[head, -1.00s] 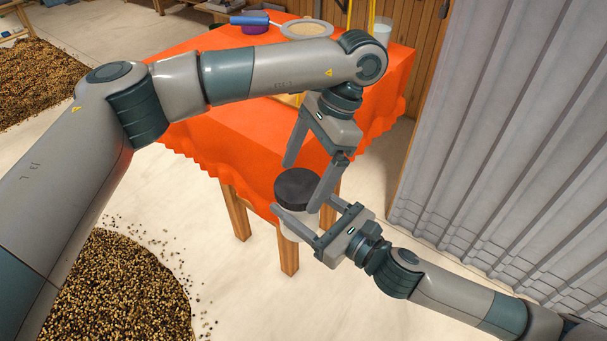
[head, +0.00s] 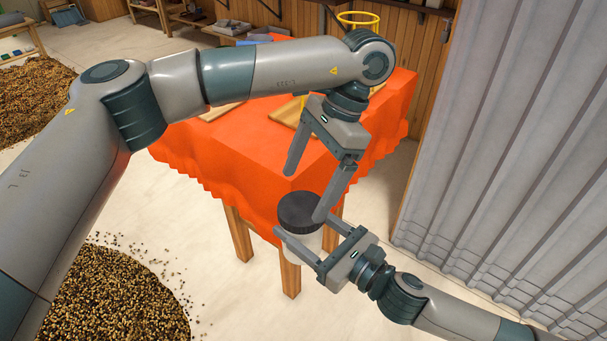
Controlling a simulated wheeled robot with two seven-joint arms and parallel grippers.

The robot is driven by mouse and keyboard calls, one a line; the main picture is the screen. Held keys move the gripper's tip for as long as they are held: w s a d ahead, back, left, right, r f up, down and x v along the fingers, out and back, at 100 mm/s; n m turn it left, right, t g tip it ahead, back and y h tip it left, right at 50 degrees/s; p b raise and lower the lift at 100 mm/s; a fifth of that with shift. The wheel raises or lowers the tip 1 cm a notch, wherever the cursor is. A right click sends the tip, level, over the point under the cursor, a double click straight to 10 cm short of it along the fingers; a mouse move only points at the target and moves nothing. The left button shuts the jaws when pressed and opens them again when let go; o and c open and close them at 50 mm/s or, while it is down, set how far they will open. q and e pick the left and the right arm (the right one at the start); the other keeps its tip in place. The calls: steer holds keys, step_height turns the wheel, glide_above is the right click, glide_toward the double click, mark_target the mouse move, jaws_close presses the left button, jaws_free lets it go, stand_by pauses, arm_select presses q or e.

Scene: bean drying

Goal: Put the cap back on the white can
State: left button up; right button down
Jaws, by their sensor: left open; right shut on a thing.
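The white can (head: 300,240) is held upright in front of the table's near corner. The black cap (head: 299,208) sits on top of the can and looks level; whether it is fully seated I cannot tell. My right gripper (head: 303,226) is shut on the can, with its fingers around the upper body just below the cap. My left gripper (head: 304,197) is open, pointing down from above. One finger is above and left of the cap; the other overlaps the cap's right edge in the picture. Whether that finger touches the cap I cannot tell.
A table with an orange cloth (head: 220,160) stands behind the can, with wooden boards (head: 284,114) and a yellow frame (head: 358,20) on it. My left arm hides part of its top. Coffee beans (head: 115,295) lie on the floor at lower left. A grey corrugated wall (head: 500,140) is at right.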

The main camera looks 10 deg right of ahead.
arm_select(q)
steer(key=n, duration=0.5)
steer(key=shift+a+r+n+h, duration=0.1)
steer(key=shift+n+h, duration=0.2)
steer(key=n, duration=0.5)
steer(key=shift+r+n+h, duration=0.15)
steer(key=shift+n+h, duration=0.15)
steer(key=shift+n, duration=0.1)
steer(key=n, duration=0.5)
steer(key=shift+a+r+n+h, duration=0.15)
steer(key=shift+n+h, duration=0.15)
steer(key=n, duration=0.4)
steer(key=shift+r+t, duration=0.15)
steer(key=shift+t, duration=0.15)
steer(key=n, duration=0.4)
steer(key=shift+r+n+h, duration=0.15)
steer(key=shift+n+h, duration=0.15)
steer(key=n, duration=0.5)
steer(key=shift+a+r+n+h, duration=0.15)
steer(key=shift+r+n+h, duration=0.1)
steer(key=shift+n+h, duration=0.05)
steer(key=n, duration=0.4)
steer(key=shift+r+h, duration=0.2)
steer(key=shift+h, duration=0.1)
steer(key=n, duration=0.6)
steer(key=shift+s+a+r+t+h, duration=0.15)
steer(key=shift+r+t+h, duration=0.15)
